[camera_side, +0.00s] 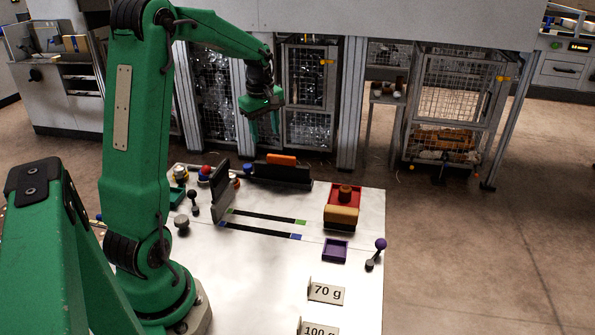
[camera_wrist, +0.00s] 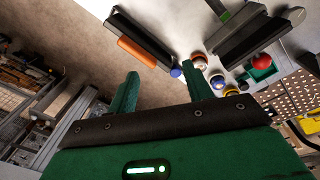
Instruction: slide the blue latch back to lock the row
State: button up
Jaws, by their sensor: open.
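A blue knob (camera_side: 248,168) sits at the left end of a dark upright bar (camera_side: 285,174) at the table's back; in the wrist view the blue knob (camera_wrist: 176,72) shows at that bar's end, beside an orange piece (camera_wrist: 137,51). A blue piece (camera_side: 295,237) also lies at the right end of the nearer dark strip on the table. I cannot tell which blue part is the latch. My gripper (camera_side: 264,125) is raised above the back of the table, apart from everything. In the wrist view its green fingers (camera_wrist: 160,82) are spread and empty.
A grey upright plate (camera_side: 222,195) stands left of the strips. Round knobs, one red (camera_side: 204,171), cluster behind it. A red and tan block (camera_side: 341,207), a purple tray (camera_side: 335,250) and a purple-knobbed lever (camera_side: 380,245) are to the right.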

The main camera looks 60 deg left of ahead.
aim_at(248, 165)
jog(key=a+f+n, duration=0.2)
jog(key=a, duration=0.1)
jog(key=s+a+f+n, duration=0.1)
jog(key=a+f, duration=0.2)
jog(key=a, duration=0.1)
jog(key=a+f+n+g, duration=0.1)
jog(key=a+f+n, duration=0.1)
jog(key=a, duration=0.1)
jog(key=shift+s+a+f+n+h, duration=0.25)
jog(key=shift+s+f+n+h, duration=0.05)
jog(key=shift+s+f+h, duration=0.1)
jog(key=shift+f, duration=3.85)
jog(key=shift+c, duration=0.4)
